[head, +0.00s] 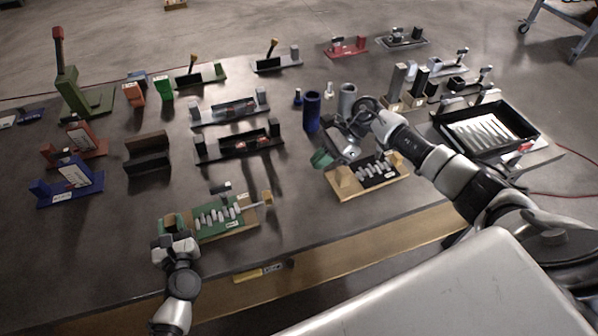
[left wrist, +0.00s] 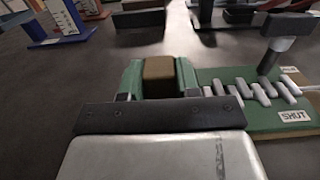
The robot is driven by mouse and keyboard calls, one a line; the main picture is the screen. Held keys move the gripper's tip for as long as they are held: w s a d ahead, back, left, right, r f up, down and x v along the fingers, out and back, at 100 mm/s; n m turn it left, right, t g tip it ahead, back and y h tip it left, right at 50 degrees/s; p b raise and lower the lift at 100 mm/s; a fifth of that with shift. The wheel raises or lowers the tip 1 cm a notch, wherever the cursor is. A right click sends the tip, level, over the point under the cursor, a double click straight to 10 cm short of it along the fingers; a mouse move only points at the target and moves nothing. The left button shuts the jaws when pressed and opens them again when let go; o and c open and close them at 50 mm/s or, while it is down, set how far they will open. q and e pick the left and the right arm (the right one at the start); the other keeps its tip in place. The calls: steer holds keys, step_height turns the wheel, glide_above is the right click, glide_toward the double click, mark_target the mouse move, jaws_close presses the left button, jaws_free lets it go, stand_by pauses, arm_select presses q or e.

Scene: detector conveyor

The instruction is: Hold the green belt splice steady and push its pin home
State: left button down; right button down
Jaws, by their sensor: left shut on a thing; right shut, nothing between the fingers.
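The green belt splice (head: 225,228) lies at the front of the table, with a row of interlocking grey teeth on its green plate. It also shows in the left wrist view (left wrist: 265,122), with a "SHUT" label. A pale pin (head: 246,207) sticks out of the right end of the teeth, toward a wooden block. My left gripper (head: 171,230) is shut on the brown block (left wrist: 159,77) at the splice's left end. My right gripper (head: 323,158) is shut and empty, away from the green splice, by the left end of a black splice.
The black splice (head: 345,188) sits on a wooden base to the right. A dark-topped post (head: 221,187) stands behind the green teeth. Blue (head: 311,112) and grey cylinders stand farther back. Bare table lies between the two splices.

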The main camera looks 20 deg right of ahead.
mark_target(271, 196)
steer(key=x, duration=0.8)
steer(key=shift+a+f, duration=0.2)
steer(key=shift+a, duration=0.2)
steer(key=a, duration=0.3)
steer(key=shift+a+f, duration=0.15)
steer(key=shift+a, duration=0.4)
steer(key=a, duration=0.6)
steer(key=shift+w+a, duration=0.2)
steer(key=shift+a, duration=0.2)
steer(key=shift+d, duration=0.15)
